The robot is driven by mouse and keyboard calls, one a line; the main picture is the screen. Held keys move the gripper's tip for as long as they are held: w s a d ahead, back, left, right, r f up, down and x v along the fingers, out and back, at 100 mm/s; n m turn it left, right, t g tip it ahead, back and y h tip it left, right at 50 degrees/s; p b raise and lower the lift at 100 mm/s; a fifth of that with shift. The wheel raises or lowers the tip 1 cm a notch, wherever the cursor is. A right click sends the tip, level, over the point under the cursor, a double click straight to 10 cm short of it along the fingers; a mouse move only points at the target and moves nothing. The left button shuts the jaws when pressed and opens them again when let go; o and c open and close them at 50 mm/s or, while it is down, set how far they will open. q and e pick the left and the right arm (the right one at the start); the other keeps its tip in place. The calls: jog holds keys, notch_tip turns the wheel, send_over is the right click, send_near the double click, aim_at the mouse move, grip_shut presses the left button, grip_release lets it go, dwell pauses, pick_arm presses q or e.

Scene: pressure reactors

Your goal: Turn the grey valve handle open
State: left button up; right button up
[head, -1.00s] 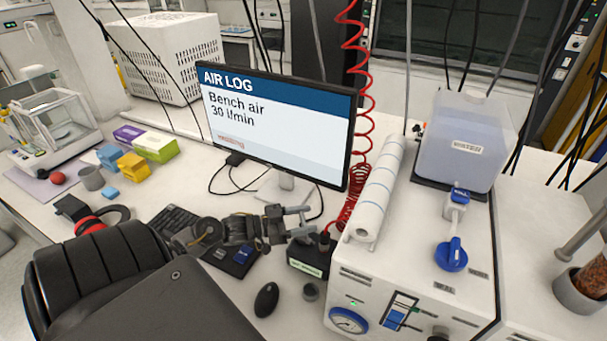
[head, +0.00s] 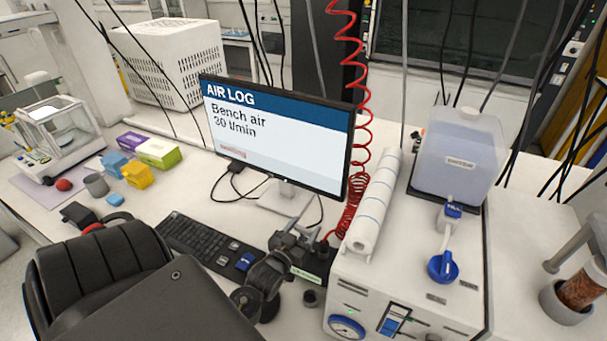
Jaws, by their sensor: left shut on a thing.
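My left gripper (head: 298,240) reaches in from the lower left, in front of the monitor's foot. It is at the black valve box (head: 316,268) with a pale label, beside the lower end of the red coiled hose. It is shut on the grey valve handle, which the fingers and wrist mostly hide, so its exact angle cannot be told. My right gripper is not in view.
A white machine (head: 390,275) with a paper roll (head: 373,205), water tank (head: 458,160) and blue knob (head: 443,266) stands close on the right. A keyboard (head: 205,240) lies left of the gripper. A small round black piece (head: 311,298) lies in front of the box.

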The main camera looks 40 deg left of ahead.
pick_arm(q)
jog(key=shift+n+g+y, duration=0.3)
jog(key=shift+n+y, duration=0.3)
jog(key=shift+y, duration=0.3)
jog(key=o, duration=1)
jog(key=shift+s+d+f+b, duration=0.1)
jog(key=shift+s+f+b, duration=0.05)
jog(key=shift+s+b, duration=0.2)
jog(key=b+v, duration=0.3)
jog(key=v, duration=0.7)
jog(key=shift+b, duration=0.35)
